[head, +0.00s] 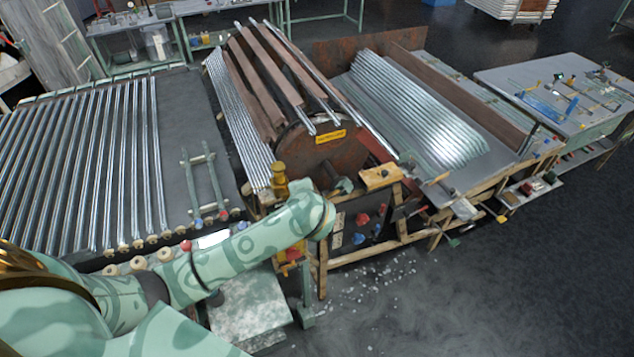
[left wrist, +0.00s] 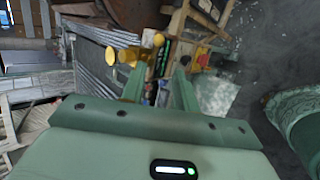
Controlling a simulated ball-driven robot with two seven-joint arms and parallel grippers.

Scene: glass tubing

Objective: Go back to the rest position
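My left arm (head: 245,250) reaches in from the lower left in the head view and ends in front of the machine with the drum (head: 320,150). Its gripper is not clearly visible there. In the left wrist view, the two green fingers of my left gripper (left wrist: 159,72) stand apart with nothing held between them. A yellow fitting (left wrist: 128,52) shows just beyond the left finger; I cannot tell whether they touch. My right gripper is in neither view.
Glass tubes lie on a rack (head: 185,90) at left and a sloping bed (head: 490,170) at right. A wooden frame (head: 323,265) stands close to my left arm. A tool table (head: 500,78) is far right. The dark floor (head: 500,300) at lower right is open, with white fragments near the frame.

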